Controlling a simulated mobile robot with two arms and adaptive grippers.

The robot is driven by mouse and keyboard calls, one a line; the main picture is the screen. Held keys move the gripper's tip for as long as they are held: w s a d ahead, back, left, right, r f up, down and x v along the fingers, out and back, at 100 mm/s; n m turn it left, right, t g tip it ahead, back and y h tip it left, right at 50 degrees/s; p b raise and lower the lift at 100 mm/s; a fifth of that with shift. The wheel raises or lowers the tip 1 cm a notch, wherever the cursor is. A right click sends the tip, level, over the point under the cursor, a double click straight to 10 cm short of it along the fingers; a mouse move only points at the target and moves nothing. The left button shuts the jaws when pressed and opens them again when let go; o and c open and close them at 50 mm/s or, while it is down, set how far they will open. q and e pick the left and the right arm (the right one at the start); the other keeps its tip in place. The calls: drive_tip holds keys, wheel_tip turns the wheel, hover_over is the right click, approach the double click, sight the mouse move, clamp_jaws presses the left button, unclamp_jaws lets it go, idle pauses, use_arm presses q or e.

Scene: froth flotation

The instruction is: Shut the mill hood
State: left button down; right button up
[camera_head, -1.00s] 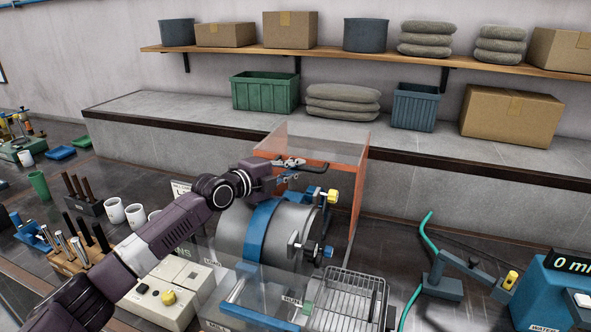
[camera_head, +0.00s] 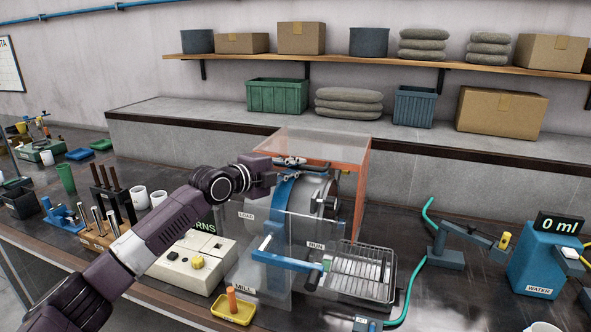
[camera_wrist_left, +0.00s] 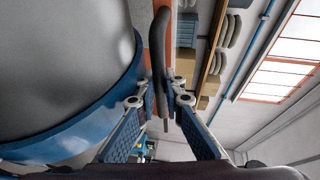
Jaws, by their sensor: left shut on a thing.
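The mill hood (camera_head: 325,140) is a clear box with an orange frame. It stands raised behind and over the rear of the grey mill drum (camera_head: 308,192), which has a blue band. In the left wrist view the drum (camera_wrist_left: 60,60) fills the left. My left gripper (camera_head: 290,165) is at the hood's front orange edge. Its fingers, also in the left wrist view (camera_wrist_left: 166,105), are shut on a dark hood handle (camera_wrist_left: 160,50). A clear front panel with a blue handle (camera_head: 287,261) stands before the drum. My right gripper is out of view.
A wire rack (camera_head: 360,272) stands right of the mill, with a green hose and a blue water unit (camera_head: 545,262) beyond. A control box (camera_head: 190,262) and a yellow tray (camera_head: 233,309) are at the left front. A stone ledge (camera_head: 200,125) runs behind.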

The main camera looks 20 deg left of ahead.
use_arm(q)
drive_tip(key=shift+w, duration=0.2)
drive_tip(key=c, duration=2.4)
unclamp_jaws()
drive_tip(key=shift+f, duration=0.1)
drive_tip(key=shift+o, duration=1.9)
drive_tip(key=shift+s, duration=0.1)
drive_tip(key=shift+s+a, duration=0.4)
drive_tip(key=shift+s, duration=0.25)
drive_tip(key=shift+r+v, duration=0.2)
drive_tip(key=shift+v, duration=1.45)
drive_tip(key=shift+r+v, duration=0.15)
drive_tip(key=shift+v, duration=1.5)
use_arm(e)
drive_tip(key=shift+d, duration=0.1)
